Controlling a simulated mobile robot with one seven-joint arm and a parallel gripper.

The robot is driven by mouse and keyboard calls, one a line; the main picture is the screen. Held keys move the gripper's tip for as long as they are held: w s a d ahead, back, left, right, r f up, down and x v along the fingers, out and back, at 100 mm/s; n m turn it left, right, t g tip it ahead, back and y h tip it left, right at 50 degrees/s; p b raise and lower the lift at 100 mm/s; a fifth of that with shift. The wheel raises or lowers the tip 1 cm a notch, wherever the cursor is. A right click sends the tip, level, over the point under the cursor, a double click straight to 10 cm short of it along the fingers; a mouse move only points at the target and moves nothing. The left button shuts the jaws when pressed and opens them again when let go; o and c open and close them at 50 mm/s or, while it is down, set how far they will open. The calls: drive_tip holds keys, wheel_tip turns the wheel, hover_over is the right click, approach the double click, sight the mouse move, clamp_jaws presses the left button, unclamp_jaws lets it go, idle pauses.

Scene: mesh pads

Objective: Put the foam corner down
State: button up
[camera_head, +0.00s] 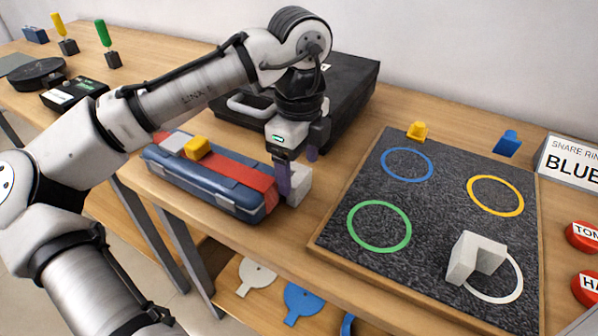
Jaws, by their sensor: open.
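A pale grey L-shaped foam corner (298,186) stands on the wooden table, just right of the blue case. My gripper (298,166) points down over it with its purple fingers apart. One finger is in front of the block's left side; the other shows behind it, so part of the block is hidden. Whether a finger touches it, I cannot tell. A second similar pale foam corner (476,256) sits on the dark mesh pad (436,222), partly covering the white ring (508,290).
The blue case (205,190) with a red strap lies left of my gripper, and a black case (345,90) stands behind. The pad carries blue, yellow and green rings. A sign reading BLUE (570,163) and red buttons (585,237) are at right.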

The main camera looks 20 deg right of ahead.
sight(300, 176)
wheel_tip(300, 176, up, 9)
drive_tip(key=p, duration=0.1)
drive_tip(key=shift+r, duration=0.15)
